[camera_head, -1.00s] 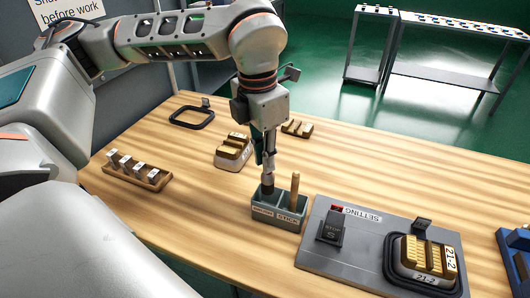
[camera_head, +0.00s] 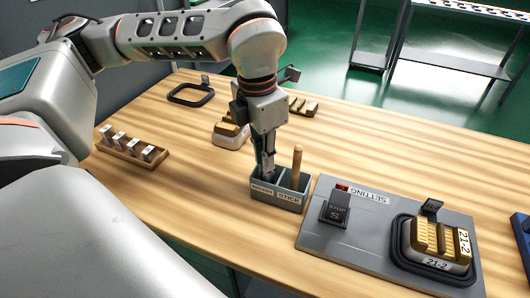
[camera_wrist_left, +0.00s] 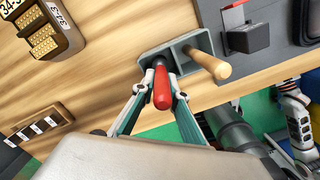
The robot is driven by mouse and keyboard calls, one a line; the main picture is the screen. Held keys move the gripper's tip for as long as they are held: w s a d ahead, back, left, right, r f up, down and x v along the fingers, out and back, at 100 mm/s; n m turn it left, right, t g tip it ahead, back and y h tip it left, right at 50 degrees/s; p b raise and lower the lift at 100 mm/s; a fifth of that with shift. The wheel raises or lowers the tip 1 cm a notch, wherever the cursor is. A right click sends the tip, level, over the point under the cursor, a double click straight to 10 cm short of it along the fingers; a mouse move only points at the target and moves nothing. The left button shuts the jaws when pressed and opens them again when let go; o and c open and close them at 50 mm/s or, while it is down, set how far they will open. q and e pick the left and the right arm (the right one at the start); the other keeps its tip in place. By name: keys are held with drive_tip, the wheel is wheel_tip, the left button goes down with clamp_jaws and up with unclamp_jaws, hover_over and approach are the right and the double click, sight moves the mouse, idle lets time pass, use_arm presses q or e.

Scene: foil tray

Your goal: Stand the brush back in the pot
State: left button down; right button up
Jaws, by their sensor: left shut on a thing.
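The pot is a grey-green two-compartment box (camera_head: 277,202) on the table, labelled STICK on its right half; the left label is too small to read surely. It also shows in the left wrist view (camera_wrist_left: 186,45). My left gripper (camera_head: 266,172) points down at the left compartment. In the left wrist view its fingers (camera_wrist_left: 161,90) are shut on the brush's red handle (camera_wrist_left: 161,88), which points up toward the camera over that compartment. The brush's lower end is hidden by the gripper and pot wall. A wooden stick (camera_head: 297,166) stands in the right compartment. My right gripper is out of view.
A grey SETTING board (camera_head: 370,240) with a black STOP block (camera_head: 336,208) and a gold-topped block in a dark frame lies close right of the pot. A wooden rack (camera_head: 130,148) stands left. Gold-topped blocks (camera_head: 228,136) sit behind my gripper. Bare table lies between.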

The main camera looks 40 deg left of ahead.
use_arm(q)
drive_tip(key=shift+f, duration=0.1)
idle(0.6)
drive_tip(key=shift+f, duration=0.15)
idle(0.5)
drive_tip(key=shift+f, duration=0.2)
idle(0.5)
drive_tip(key=c, duration=1.9)
unclamp_jaws()
drive_tip(key=o, duration=0.4)
drive_tip(key=shift+o, duration=0.2)
